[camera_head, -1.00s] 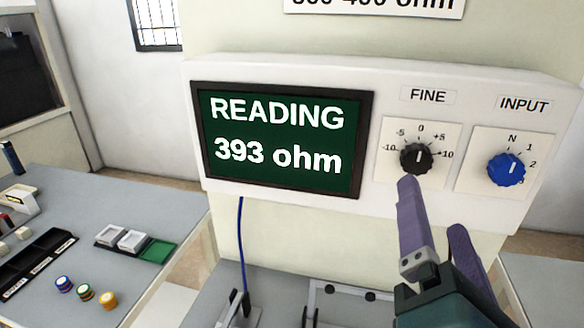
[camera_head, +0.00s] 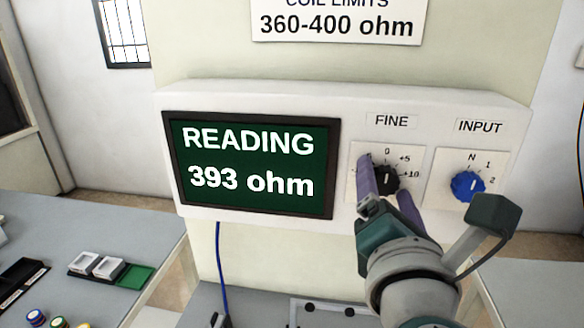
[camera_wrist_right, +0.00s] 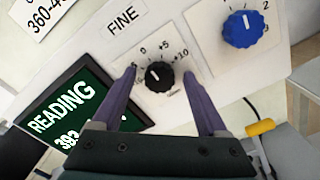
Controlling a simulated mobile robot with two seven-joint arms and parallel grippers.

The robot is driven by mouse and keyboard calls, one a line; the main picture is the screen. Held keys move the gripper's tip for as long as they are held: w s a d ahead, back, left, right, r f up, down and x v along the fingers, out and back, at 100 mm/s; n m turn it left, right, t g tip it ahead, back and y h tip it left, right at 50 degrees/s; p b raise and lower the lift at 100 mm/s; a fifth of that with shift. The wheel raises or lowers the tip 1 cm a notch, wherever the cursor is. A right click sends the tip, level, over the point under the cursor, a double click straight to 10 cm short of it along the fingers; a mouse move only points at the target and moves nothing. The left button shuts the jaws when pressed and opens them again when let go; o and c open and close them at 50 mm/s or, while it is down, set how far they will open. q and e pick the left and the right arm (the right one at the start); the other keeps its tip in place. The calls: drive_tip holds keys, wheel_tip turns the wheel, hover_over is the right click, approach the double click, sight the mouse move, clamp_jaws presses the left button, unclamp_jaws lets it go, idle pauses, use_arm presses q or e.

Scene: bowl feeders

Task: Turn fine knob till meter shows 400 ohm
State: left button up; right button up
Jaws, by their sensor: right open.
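The meter's green screen (camera_head: 250,166) reads 393 ohm in the head view. The black FINE knob (camera_head: 384,179) sits right of the screen, partly hidden by my right gripper (camera_head: 387,180). In the right wrist view the knob (camera_wrist_right: 159,76) shows between the two purple fingers of my open right gripper (camera_wrist_right: 160,85), with gaps on both sides. Its white mark points near 0. The fingers do not appear to touch the knob. My left gripper is in no view.
The blue INPUT knob (camera_head: 467,186) is just right of the FINE knob, its mark near N. A sign (camera_head: 337,24) above reads coil limits 360-400 ohm. A grey bench (camera_head: 90,235) with trays is at the left. A blue cable (camera_head: 220,265) hangs below the meter.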

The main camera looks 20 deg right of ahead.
clamp_jaws()
idle(0.4)
drive_tip(key=shift+m, duration=0.3)
drive_tip(key=shift+f+b, duration=0.1)
drive_tip(key=shift+b, duration=0.25)
drive_tip(key=m+b, duration=0.3)
drive_tip(key=m, duration=0.2)
drive_tip(key=shift+f+b, duration=0.1)
drive_tip(key=shift+b, duration=0.2)
drive_tip(key=m+b, duration=0.3)
drive_tip(key=m, duration=0.1)
drive_tip(key=shift+m+b, duration=0.4)
drive_tip(key=shift+m, duration=0.3)
drive_tip(key=shift+r, duration=0.2)
